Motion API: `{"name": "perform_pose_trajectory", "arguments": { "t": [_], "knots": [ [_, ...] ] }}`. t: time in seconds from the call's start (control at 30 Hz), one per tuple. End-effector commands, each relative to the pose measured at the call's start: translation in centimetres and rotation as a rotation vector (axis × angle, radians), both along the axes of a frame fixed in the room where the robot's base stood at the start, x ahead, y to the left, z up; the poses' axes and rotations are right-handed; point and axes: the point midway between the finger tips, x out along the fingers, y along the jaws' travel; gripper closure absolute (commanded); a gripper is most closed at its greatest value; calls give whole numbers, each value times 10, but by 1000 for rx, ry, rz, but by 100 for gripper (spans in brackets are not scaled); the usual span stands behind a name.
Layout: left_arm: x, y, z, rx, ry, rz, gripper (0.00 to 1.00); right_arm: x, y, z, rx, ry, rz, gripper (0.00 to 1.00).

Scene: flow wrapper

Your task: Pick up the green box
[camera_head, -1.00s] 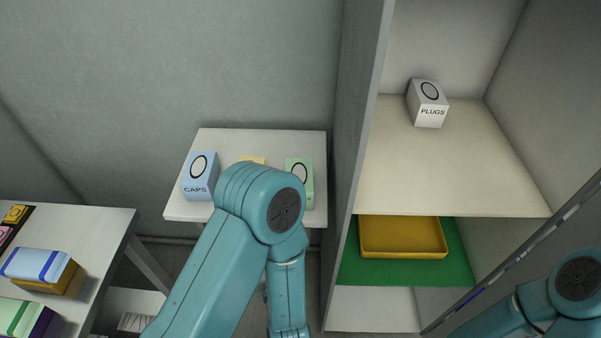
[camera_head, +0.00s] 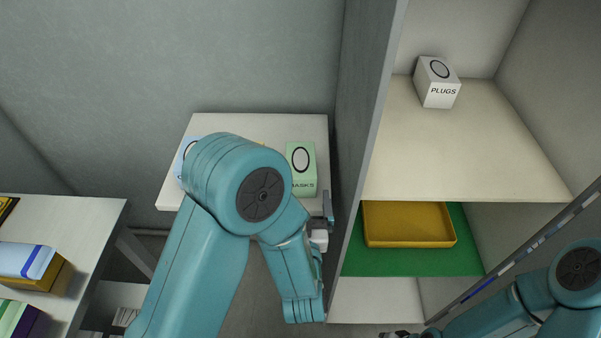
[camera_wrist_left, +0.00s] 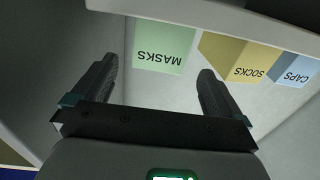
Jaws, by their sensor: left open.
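The green box (camera_head: 301,169), labelled MASKS, stands upright on the white shelf (camera_head: 258,124) in the head view, just right of my left arm. It also shows in the left wrist view (camera_wrist_left: 164,46), upside down, ahead of the gap between the fingers. My left gripper (camera_wrist_left: 158,84) is open and empty, apart from the box. In the head view only part of the left gripper (camera_head: 328,212) shows, at the shelf's front right. My right gripper (camera_head: 400,334) barely shows at the bottom edge, and its fingers are cut off.
A yellow SOCKS box (camera_wrist_left: 234,58) and a blue CAPS box (camera_wrist_left: 290,70) stand beside the green box. A grey panel (camera_head: 362,120) rises close to the right. Beyond it are a PLUGS box (camera_head: 438,84) and a yellow tray (camera_head: 408,242).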

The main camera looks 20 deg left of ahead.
Motion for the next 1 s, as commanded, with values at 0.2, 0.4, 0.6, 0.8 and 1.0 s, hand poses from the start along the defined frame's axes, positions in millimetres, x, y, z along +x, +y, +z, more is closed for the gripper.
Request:
{"name": "perform_pose_trajectory", "arguments": {
  "t": [0.2,0.4,0.6,0.8,1.0],
  "knots": [
    [37,15,2,1,1,2,0,0,0,10,0,0,0,100],
    [54,20,4,1,0,1,0,0,0,15,0,0,0,100],
    [84,30,5,0,0,1,0,0,0,24,0,0,0,100],
    [94,32,4,2,1,-2,0,0,0,25,0,0,0,100],
    [93,32,4,1,0,-2,20,0,0,24,0,0,0,100]
  ]
}}
